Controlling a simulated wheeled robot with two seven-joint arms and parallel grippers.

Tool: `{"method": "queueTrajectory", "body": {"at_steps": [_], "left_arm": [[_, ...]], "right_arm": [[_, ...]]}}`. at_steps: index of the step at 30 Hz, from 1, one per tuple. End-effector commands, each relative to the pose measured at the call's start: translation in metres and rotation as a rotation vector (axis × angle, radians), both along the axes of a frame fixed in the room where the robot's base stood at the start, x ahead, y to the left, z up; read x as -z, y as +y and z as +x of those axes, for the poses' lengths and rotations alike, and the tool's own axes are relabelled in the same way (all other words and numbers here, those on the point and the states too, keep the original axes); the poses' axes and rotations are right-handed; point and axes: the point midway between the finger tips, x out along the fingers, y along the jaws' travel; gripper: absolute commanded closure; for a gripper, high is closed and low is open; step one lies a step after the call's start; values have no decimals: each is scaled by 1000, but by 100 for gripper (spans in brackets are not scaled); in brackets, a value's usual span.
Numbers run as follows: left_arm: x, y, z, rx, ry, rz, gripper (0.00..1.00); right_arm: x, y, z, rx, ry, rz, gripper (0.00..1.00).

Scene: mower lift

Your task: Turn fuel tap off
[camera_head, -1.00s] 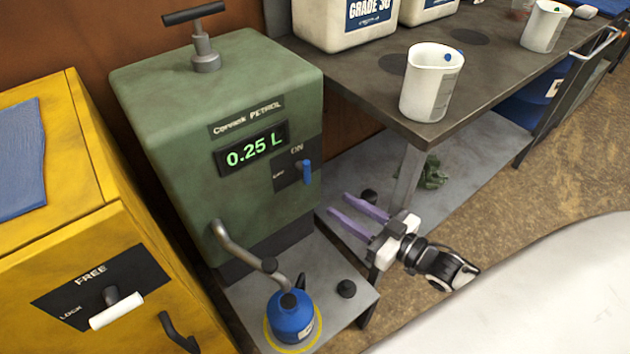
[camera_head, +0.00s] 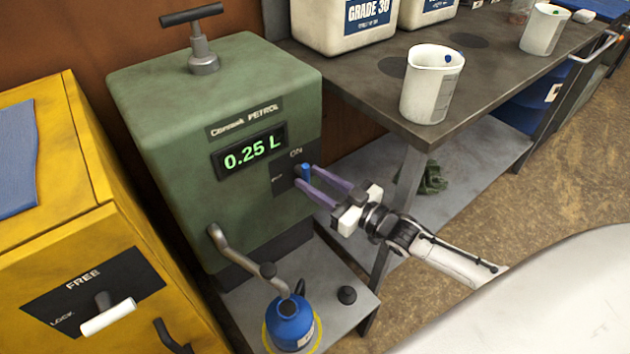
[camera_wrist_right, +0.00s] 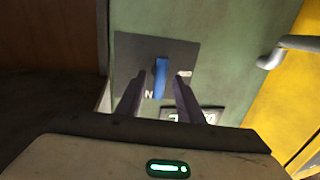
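The green petrol dispenser (camera_head: 190,130) reads 0.25 L. The fuel tap is a small blue lever (camera_head: 304,172) on a dark plate on its front, standing upright toward the ON mark. In the right wrist view the blue lever (camera_wrist_right: 160,78) shows between the two purple fingers. My right gripper (camera_head: 308,177) is open, with its fingertips at the plate on either side of the lever; a gap shows on both sides in the right wrist view (camera_wrist_right: 157,90). The spout (camera_head: 240,252) leads to a blue bottle (camera_head: 290,322) below. My left gripper is not in view.
A yellow cabinet (camera_head: 50,235) with a white FREE/LOCK handle (camera_head: 108,316) stands at the left. A dark bench (camera_head: 440,125) at the right holds a white measuring jug (camera_head: 432,95) and canisters.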

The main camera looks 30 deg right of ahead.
Motion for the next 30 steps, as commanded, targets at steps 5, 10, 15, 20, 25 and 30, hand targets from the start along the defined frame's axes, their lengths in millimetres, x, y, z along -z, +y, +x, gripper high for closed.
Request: {"method": "queueTrajectory", "body": {"at_steps": [5, 10, 15, 20, 25, 30], "left_arm": [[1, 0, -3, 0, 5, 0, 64], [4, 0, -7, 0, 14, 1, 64], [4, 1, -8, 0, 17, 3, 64], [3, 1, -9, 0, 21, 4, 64], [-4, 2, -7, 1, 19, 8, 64], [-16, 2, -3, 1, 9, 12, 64]], "right_arm": [[0, 0, 0, 0, 0, 0, 73], [0, 0, 0, 0, 0, 0, 100], [0, 0, 0, -1, 0, -3, 100], [-1, 0, -1, 0, -5, -31, 100], [-3, 0, -1, 0, -16, -112, 100], [-4, 1, -1, 0, -33, -241, 100]]}}
